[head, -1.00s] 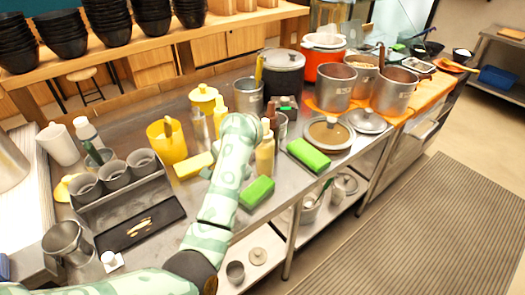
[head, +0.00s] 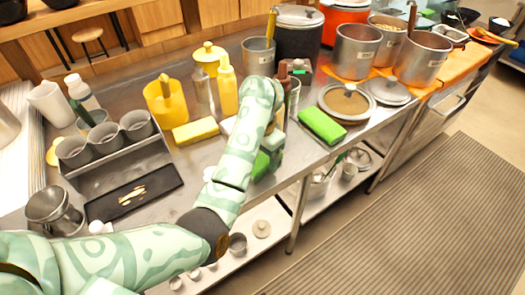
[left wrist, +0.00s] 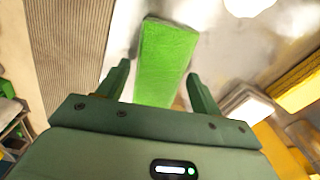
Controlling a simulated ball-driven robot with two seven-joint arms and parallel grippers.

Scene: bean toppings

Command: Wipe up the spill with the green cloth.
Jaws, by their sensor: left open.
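A bright green cloth, a folded block, lies on the steel counter near its front edge; in the head view it (head: 260,166) is mostly hidden by my left gripper (head: 270,150). In the left wrist view the cloth (left wrist: 165,55) lies lengthwise ahead of the palm, and its near end is between the two open fingers of the gripper (left wrist: 158,78). I cannot tell whether the fingers touch it. A second, similar green block (head: 321,126) lies to the right, in front of a round pan. I cannot make out a spill for certain. My right gripper is not in view.
A yellow block (head: 195,131) and yellow bottle (head: 227,88) stand left of and behind my arm. A dark tray (head: 150,205) with tan streaks is at left.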

